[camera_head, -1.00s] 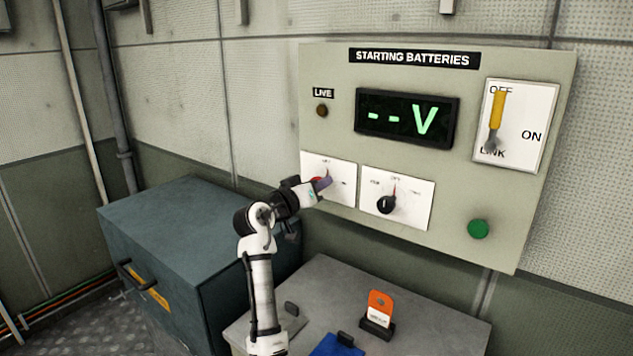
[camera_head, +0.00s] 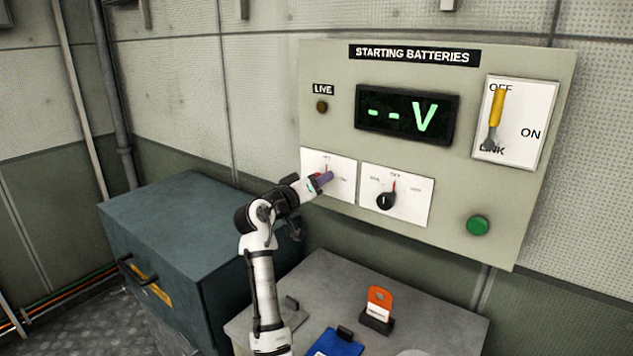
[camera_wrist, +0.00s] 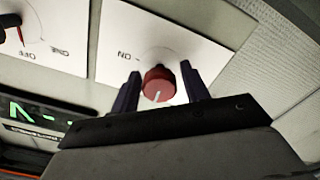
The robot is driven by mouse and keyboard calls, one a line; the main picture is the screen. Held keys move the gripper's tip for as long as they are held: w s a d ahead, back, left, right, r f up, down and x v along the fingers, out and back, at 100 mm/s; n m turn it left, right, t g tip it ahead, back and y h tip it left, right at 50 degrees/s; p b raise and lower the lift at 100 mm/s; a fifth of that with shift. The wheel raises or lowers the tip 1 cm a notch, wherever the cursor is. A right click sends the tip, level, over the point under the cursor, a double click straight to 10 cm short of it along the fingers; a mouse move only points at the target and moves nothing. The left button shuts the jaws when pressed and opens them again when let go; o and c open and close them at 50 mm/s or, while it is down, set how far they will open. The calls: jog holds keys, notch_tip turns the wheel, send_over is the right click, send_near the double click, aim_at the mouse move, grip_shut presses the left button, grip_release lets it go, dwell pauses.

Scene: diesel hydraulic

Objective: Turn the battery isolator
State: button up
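The battery isolator appears to be the red rotary knob (camera_wrist: 159,85) on the left white plate (camera_head: 342,170) of the panel. In the wrist view its white line points toward the bottom of the picture, away from the upside-down ON label. My gripper (camera_head: 318,181) is at this knob and hides most of it in the head view. In the wrist view my gripper's (camera_wrist: 160,78) two dark fingers stand apart, one on each side of the knob. Narrow gaps seem to show between fingers and knob; contact is hard to judge.
A black knob (camera_head: 386,201) sits on the plate to the right. The panel also has a yellow-handled switch (camera_head: 496,108), a green button (camera_head: 478,226) and a display (camera_head: 406,118) reading "--V". Below stand a grey bench (camera_head: 390,339) with an orange tag (camera_head: 379,298), and a teal chest (camera_head: 180,232).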

jog(key=shift+o, duration=0.9)
jog(key=shift+r, duration=0.1)
jog(key=b+v, duration=0.4)
jog(key=v, duration=0.9)
jog(key=shift+s+a, duration=0.25)
jog(key=shift+s, duration=0.1)
jog(key=shift+a, duration=0.1)
